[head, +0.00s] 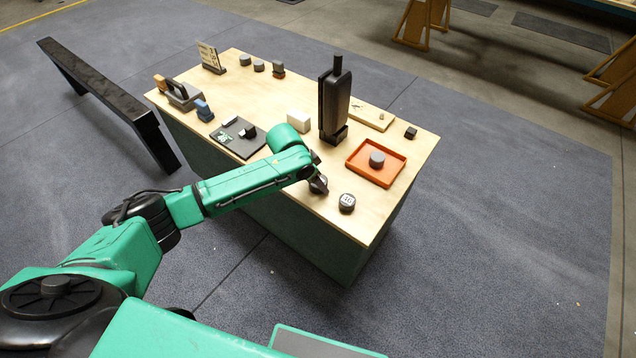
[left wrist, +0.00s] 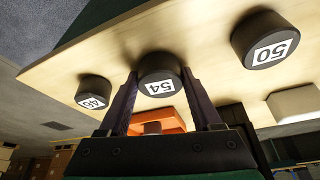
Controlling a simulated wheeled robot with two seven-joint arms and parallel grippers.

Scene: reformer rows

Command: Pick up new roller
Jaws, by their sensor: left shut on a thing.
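Three dark round rollers with white number labels show in the left wrist view, on the pale wooden table top. The roller marked 54 (left wrist: 160,70) is between the two fingers of my left gripper (left wrist: 160,80), which is shut on it. A roller marked 46 (left wrist: 94,91) stands apart on the left, and a roller marked 50 (left wrist: 265,39) on the right. In the head view my left gripper (head: 318,186) is at the table's front edge, and one labelled roller (head: 347,202) stands right of it. My arm hides part of the table there. My right gripper is not in view.
An orange tray (head: 396,154) holds a grey round part (head: 377,159). A tall black upright device (head: 334,100) and a white block (head: 299,120) stand behind my gripper. The wooden table (head: 285,80) has other small parts at its far left. A black bench (head: 110,100) stands left.

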